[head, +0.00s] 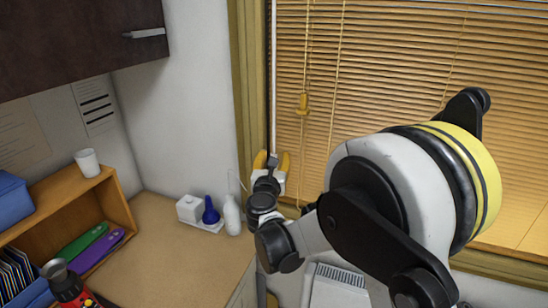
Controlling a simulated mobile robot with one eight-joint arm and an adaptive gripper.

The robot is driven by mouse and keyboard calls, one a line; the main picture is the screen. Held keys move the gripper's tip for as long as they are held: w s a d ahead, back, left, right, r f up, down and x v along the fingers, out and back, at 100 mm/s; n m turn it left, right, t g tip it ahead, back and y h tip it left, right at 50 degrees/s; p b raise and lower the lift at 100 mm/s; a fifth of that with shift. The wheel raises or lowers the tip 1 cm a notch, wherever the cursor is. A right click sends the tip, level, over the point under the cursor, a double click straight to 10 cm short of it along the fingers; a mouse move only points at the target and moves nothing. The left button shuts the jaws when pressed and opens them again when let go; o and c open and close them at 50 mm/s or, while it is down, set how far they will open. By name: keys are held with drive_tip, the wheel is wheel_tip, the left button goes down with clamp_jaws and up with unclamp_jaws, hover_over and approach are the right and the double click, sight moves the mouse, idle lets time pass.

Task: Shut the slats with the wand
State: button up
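The blind's tan slats (400,60) cover the window at the right, with thin dark lines between them; their exact tilt is hard to tell. The wand (270,80) is a thin dark rod hanging upright along the blind's left edge, beside the wooden frame. My gripper (272,161), with yellow fingertips, is at the wand's lower end, one fingertip on each side of it in this view. A grey part shows between the fingertips. Whether the fingers press on the wand cannot be made out. My arm hides the lower middle of the blind.
A white bottle (232,216), a blue bottle (210,211) and a white box (189,208) stand on the desk (165,250) at left. A wooden shelf (118,205) and dark cabinet (75,40) are farther left.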

clamp_jaws()
drive_tip(key=shift+d+f+n+y+b, duration=0.15)
drive_tip(key=shift+n+y+b, duration=0.45)
drive_tip(key=shift+y, duration=0.3)
drive_tip(key=shift+n+y+b, duration=0.35)
drive_tip(key=shift+n+y, duration=0.55)
drive_tip(key=shift+y, duration=0.5)
drive_tip(key=shift+o, duration=0.5)
unclamp_jaws()
drive_tip(key=shift+s, duration=0.15)
drive_tip(key=s+d, duration=0.2)
drive_tip(key=s, duration=0.9)
drive_tip(key=shift+s, duration=0.3)
